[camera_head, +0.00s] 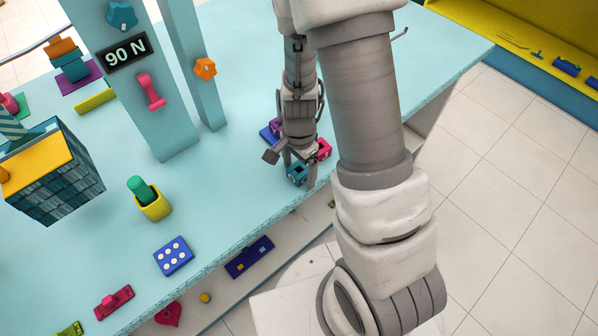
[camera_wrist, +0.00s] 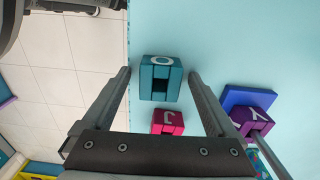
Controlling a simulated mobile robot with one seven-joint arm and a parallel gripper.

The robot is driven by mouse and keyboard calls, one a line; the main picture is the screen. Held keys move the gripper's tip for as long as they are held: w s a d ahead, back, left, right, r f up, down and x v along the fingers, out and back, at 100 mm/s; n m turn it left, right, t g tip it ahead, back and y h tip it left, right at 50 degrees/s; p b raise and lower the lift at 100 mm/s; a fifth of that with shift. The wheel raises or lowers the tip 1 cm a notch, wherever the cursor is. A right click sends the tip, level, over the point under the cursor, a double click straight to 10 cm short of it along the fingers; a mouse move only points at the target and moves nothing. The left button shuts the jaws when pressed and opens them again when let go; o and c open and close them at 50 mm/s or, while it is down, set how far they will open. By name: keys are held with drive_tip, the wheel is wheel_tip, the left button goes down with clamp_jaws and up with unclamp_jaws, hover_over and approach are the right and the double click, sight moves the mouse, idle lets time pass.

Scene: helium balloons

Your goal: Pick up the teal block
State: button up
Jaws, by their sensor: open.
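The teal block (camera_wrist: 161,78) sits on the light blue table and carries a white letter that looks like an O. In the head view the teal block (camera_head: 297,173) is near the table's front edge, partly hidden by my fingers. My gripper (camera_wrist: 158,75) is open, with one finger on each side of the teal block in the wrist view. I see clear gaps beside it and cannot tell the exact height of the fingertips. In the head view my gripper (camera_head: 299,168) points down at the block.
A crimson block (camera_wrist: 168,122) marked J is close to the teal block. In the head view, a yellow cup (camera_head: 154,207) and a blue dotted tile (camera_head: 173,256) stand left. The table edge is near.

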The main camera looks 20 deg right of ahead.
drive_tip(key=c, duration=1.4)
drive_tip(key=shift+c, duration=0.2)
drive_tip(key=shift+r, duration=0.1)
drive_tip(key=shift+r, duration=0.5)
drive_tip(key=r, duration=0.3)
drive_tip(key=shift+s+d+r+p, duration=0.15)
drive_tip(key=shift+d+r+p, duration=0.1)
drive_tip(key=shift+d+p, duration=0.1)
drive_tip(key=s+d+r, duration=0.6)
drive_tip(key=d, duration=0.3)
drive_tip(key=shift+r, duration=0.15)
drive_tip(key=shift+w+d, duration=0.1)
